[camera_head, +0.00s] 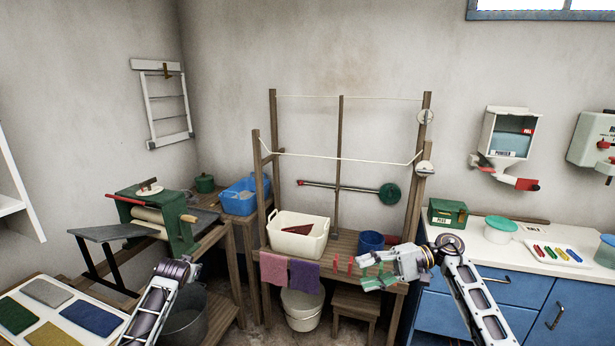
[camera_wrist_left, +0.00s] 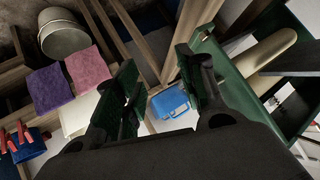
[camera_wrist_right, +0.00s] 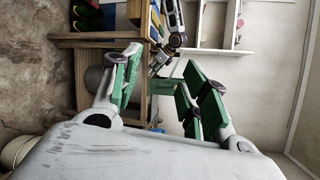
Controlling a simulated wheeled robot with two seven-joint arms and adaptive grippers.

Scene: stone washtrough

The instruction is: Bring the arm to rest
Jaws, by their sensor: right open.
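My right gripper (camera_head: 372,278) is held in front of the wooden bench (camera_head: 345,243), right of centre in the head view. Its green-padded fingers are apart, and the gap between them is empty in the right wrist view (camera_wrist_right: 163,88). My left arm comes in at the lower left of the head view, near the mangle; its fingers cannot be made out there. In the left wrist view my left gripper (camera_wrist_left: 155,82) has its green-padded fingers wide apart with nothing between them. Neither gripper visibly touches anything.
A pink cloth (camera_head: 273,268) and a purple cloth (camera_head: 305,276) hang at the bench front, beside red pegs (camera_head: 342,264). A white basket (camera_head: 298,243) stands on the bench. The green mangle (camera_head: 178,222) is left, the blue cabinet (camera_head: 510,288) right, a stool (camera_head: 355,304) below.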

